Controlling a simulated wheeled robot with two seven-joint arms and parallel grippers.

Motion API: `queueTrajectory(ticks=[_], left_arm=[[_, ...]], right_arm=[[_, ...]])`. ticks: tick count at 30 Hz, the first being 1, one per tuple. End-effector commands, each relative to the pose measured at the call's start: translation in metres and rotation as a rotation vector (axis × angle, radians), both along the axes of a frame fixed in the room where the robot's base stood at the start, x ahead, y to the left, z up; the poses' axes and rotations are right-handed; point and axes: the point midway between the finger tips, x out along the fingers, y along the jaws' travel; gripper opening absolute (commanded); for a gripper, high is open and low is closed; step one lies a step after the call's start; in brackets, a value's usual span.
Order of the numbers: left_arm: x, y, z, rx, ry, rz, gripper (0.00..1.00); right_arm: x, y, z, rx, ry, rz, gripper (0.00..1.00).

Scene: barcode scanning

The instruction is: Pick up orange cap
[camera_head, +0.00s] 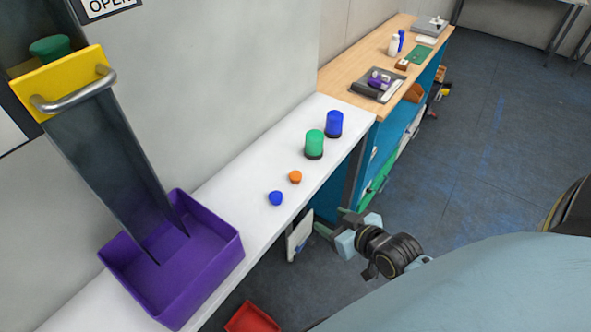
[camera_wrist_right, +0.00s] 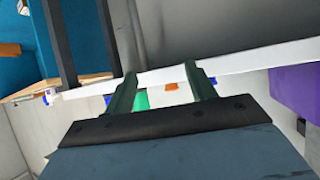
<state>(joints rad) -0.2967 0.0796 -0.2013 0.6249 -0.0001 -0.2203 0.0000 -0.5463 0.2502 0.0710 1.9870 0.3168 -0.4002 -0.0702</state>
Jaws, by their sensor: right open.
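The small orange cap (camera_head: 295,177) rests on the white table (camera_head: 240,160), between a small blue cap (camera_head: 276,198) and a green cylinder with a dark base (camera_head: 314,145). My right gripper (camera_head: 328,222) is open and empty. It is off the table's right edge, to the lower right of the orange cap. In the right wrist view the open fingers (camera_wrist_right: 162,82) point toward the table edge, and a bit of the orange cap (camera_wrist_right: 171,87) shows between them beyond that edge. My left gripper is not in view.
A blue cylinder (camera_head: 334,124) stands behind the green one. A purple bin (camera_head: 228,262) sits at the near end of the table, under a dark chute with a yellow handled flap (camera_head: 62,82). A red bin (camera_head: 252,318) is below. A wooden workbench (camera_head: 345,74) continues behind.

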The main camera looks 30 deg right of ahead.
Motion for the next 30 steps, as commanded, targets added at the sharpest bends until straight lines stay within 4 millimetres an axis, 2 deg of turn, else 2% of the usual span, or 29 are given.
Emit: queueTrajectory(ticks=[1, 3, 6, 9, 21, 30], left_arm=[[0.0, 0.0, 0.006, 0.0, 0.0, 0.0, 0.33], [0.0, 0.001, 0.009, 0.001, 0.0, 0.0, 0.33], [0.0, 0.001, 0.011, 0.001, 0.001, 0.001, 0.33], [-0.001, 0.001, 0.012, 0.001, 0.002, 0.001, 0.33], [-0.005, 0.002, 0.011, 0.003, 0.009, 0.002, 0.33], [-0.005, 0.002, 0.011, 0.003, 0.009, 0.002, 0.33]], right_arm=[[0.003, 0.002, 0.027, 0.001, -0.036, 0.01, 0.56], [0.006, 0.003, 0.053, 0.004, -0.076, 0.02, 0.56], [0.008, 0.006, 0.077, 0.007, -0.113, 0.031, 0.56], [0.012, 0.007, 0.086, 0.008, -0.131, 0.035, 0.56], [0.071, 0.013, 0.063, 0.009, -0.134, 0.035, 0.56], [0.09, 0.014, 0.054, 0.008, -0.134, 0.037, 0.56]])
